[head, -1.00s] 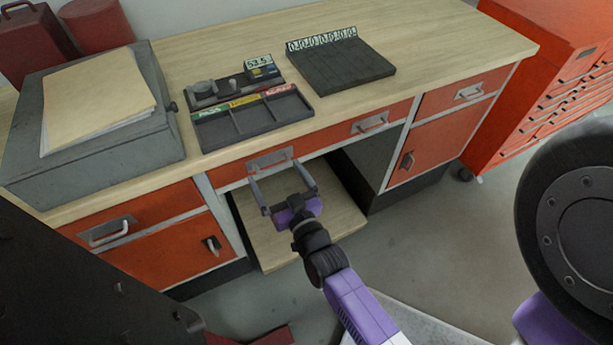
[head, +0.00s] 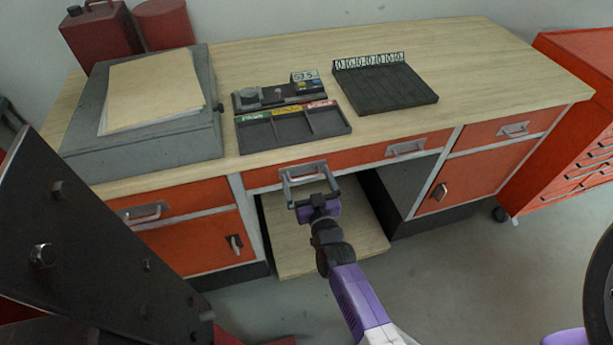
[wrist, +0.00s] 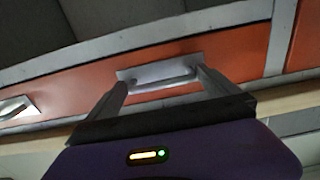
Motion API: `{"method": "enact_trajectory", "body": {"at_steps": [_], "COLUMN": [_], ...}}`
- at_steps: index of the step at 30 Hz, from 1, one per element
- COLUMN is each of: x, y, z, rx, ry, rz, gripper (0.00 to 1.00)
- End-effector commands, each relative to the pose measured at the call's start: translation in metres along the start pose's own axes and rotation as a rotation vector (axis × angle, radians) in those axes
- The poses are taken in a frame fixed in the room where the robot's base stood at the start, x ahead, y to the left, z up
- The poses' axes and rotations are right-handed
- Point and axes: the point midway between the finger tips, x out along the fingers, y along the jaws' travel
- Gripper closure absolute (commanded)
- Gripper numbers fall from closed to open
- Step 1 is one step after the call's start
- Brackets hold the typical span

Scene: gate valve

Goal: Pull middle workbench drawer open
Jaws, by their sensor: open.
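The middle workbench drawer (head: 357,161) is a wide orange front under the wooden top, and it looks flush with the bench. It has two grey handles. My gripper (head: 307,175) is open at its left handle (head: 303,168). In the wrist view, that handle (wrist: 160,76) lies between my two spread fingers (wrist: 163,80), one at each end of it. Whether the fingers touch the handle or its plate I cannot tell. The drawer's other handle (head: 406,149) is free to the right, and it shows at the left edge of the wrist view (wrist: 14,108).
A low wooden shelf (head: 290,262) is below the drawer. Orange side cabinets (head: 187,246) flank the opening. A grey box with papers (head: 70,150), a divided tray (head: 293,136) and a dark rack (head: 385,92) sit on top. A red tool chest (head: 570,160) stands right.

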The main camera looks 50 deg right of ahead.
Motion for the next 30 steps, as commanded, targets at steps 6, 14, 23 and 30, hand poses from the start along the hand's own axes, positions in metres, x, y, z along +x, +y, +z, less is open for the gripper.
{"method": "enact_trajectory", "body": {"at_steps": [6,14,23,30], "x": [0.0033,0.0031,0.0031,-0.0040], "y": [-0.0001,-0.0001,0.0012,0.0013], "z": [0.0007,0.0005,0.0005,0.0000], "rx": [0.000,0.000,0.000,-0.001], "ry": [-0.002,-0.001,-0.001,-0.001], "rz": [-0.001,0.000,0.002,0.002], "gripper": [0.00,0.24,0.80,0.81]}}
